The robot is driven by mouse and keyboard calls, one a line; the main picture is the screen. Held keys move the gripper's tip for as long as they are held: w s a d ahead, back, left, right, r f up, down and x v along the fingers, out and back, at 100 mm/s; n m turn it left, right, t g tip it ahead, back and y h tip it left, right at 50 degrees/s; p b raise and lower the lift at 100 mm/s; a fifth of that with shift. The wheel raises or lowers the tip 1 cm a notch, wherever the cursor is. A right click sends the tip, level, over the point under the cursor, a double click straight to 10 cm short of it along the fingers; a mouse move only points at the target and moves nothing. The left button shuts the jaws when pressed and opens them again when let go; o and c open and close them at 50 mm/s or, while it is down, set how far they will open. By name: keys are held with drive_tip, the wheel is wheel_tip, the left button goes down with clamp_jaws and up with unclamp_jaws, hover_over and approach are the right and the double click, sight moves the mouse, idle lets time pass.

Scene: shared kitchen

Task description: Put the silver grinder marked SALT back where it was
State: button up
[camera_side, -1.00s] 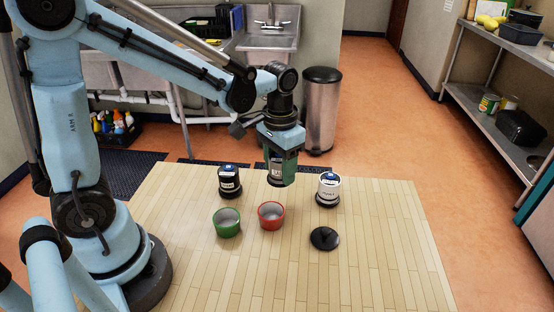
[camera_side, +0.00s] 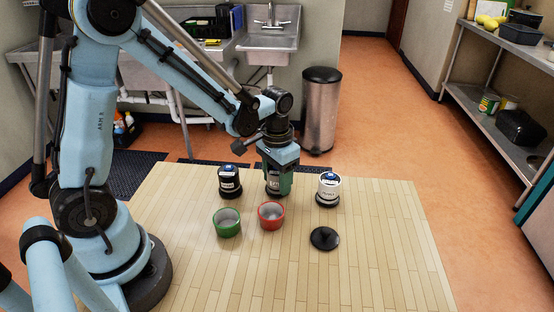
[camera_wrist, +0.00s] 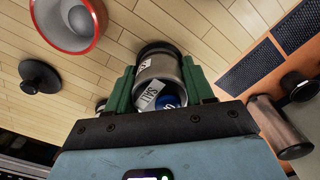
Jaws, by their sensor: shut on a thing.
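The silver grinder marked SALT (camera_wrist: 160,72) is between my gripper's green fingers (camera_wrist: 158,88), its label readable in the wrist view and its black end pointing at the table. In the side view my gripper (camera_side: 278,183) points down behind the red bowl, shut on the grinder (camera_side: 272,186), which is partly covered by the fingers. The grinder looks upright and at or just above the wooden tabletop; I cannot tell whether it touches. It stands between a black grinder (camera_side: 229,181) on the left and a white-bodied grinder (camera_side: 328,189) on the right.
A red bowl (camera_side: 271,215) is just in front of the grinder, with a green bowl (camera_side: 227,222) to its left. A black knobbed lid (camera_side: 324,238) lies front right. The front of the wooden table (camera_side: 360,275) is clear. A bin (camera_side: 320,110) stands beyond the table.

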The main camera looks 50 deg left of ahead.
sight(276, 171)
drive_tip(key=shift+f, duration=0.15)
drive_tip(key=o, duration=1.4)
wheel_tip(276, 171, up, 12)
drive_tip(key=shift+r, duration=0.15)
drive_tip(key=shift+s+d+r, duration=0.1)
drive_tip(key=shift+s+r, duration=0.1)
drive_tip(key=shift+s, duration=0.1)
drive_tip(key=s+d+t, duration=0.2)
drive_tip(key=s+t, duration=0.4)
drive_tip(key=t, duration=0.1)
drive_tip(key=shift+s, duration=0.35)
